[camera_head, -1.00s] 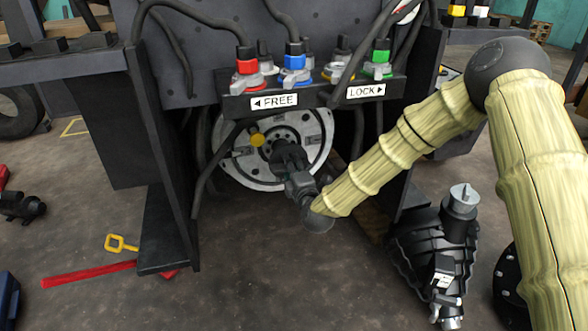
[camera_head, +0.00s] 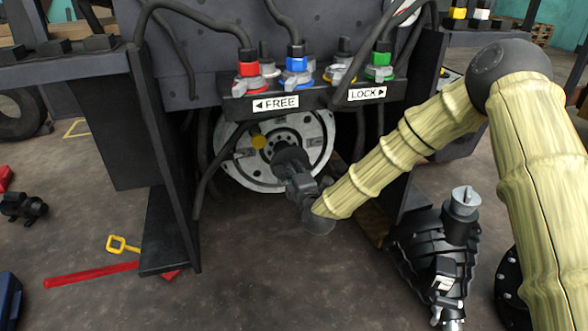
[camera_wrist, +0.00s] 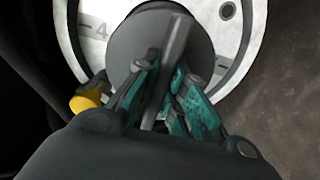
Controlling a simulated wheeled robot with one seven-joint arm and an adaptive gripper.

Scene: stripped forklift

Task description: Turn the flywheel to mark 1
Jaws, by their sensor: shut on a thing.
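The flywheel (camera_head: 236,170) is a pale metal disc low in the dark frame, under the FREE and LOCK labels. In the wrist view its rim (camera_wrist: 240,40) shows behind a dark round hub (camera_wrist: 130,45) with a raised grey bar (camera_wrist: 178,42) across it. A mark "4" (camera_wrist: 99,30) shows on the disc at upper left. My gripper (camera_wrist: 168,85) is shut on the grey bar, teal pads on either side. In the head view my gripper (camera_head: 291,165) covers the hub. A yellow knob (camera_head: 258,142) sits left of the hub. Mark 1 is not readable.
Above the wheel are red (camera_head: 249,70), blue (camera_head: 295,66) and green (camera_head: 381,60) connectors with hoses. Frame plates (camera_head: 160,150) stand at both sides. A black part (camera_head: 440,245) lies on the floor at right, a red bar (camera_head: 90,275) at left. The floor in front is clear.

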